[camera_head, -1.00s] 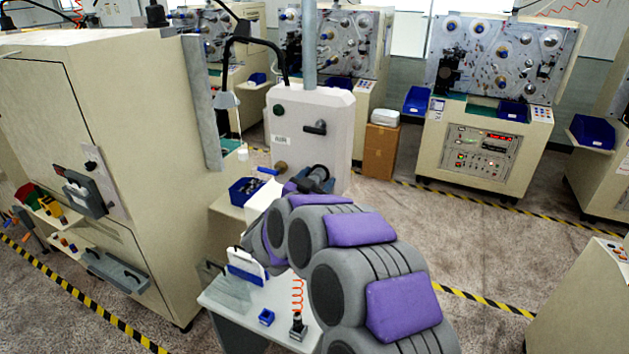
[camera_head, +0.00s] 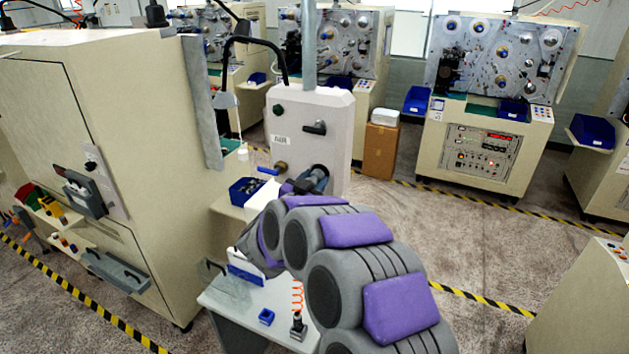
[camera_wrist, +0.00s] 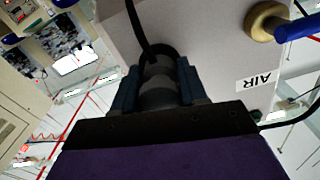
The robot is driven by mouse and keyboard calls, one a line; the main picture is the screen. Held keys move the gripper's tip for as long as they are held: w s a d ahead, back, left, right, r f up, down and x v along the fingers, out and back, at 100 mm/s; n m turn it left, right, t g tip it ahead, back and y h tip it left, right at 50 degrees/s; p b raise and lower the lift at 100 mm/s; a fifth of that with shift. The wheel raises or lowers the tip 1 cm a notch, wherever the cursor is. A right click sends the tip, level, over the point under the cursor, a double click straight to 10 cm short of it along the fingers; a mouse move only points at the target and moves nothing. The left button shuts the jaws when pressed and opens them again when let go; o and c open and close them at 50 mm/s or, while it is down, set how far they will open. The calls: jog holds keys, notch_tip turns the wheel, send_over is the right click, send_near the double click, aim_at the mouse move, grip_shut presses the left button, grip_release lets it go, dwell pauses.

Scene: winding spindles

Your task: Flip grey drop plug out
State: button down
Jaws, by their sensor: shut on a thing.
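A grey cylindrical plug (camera_wrist: 160,88) sits between the two blue fingers of my gripper (camera_wrist: 160,92) in the wrist view. My gripper is shut on it. The plug's far end meets a dark round opening in the pale cabinet (camera_wrist: 205,40); I cannot tell how deep it sits. In the head view my gripper (camera_head: 312,182) is at the front of the same cabinet (camera_head: 300,110), low on its right side, by a black ring (camera_head: 321,170). The plug is mostly hidden there by my gripper.
A brass fitting with a blue lever (camera_head: 267,171) is left of my gripper on the cabinet, below an AIR label (camera_head: 281,140). A blue bin (camera_head: 245,190) stands beside it. A large beige machine (camera_head: 110,130) is at left. Open floor lies to the right.

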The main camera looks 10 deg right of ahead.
jog(key=shift+v, duration=1.2)
jog(key=shift+d+f, duration=0.1)
jog(key=shift+f, duration=0.15)
jog(key=c, duration=1)
grip_release()
jog(key=o, duration=0.3)
jog(key=shift+s+a+r, duration=0.2)
jog(key=shift+a, duration=0.1)
jog(key=shift+o, duration=0.4)
jog(key=shift+w+a, duration=0.1)
jog(key=shift+w, duration=0.05)
jog(key=b+v, duration=0.2)
jog(key=v, duration=1.5)
jog(key=shift+a, duration=0.2)
jog(key=shift+f, duration=0.1)
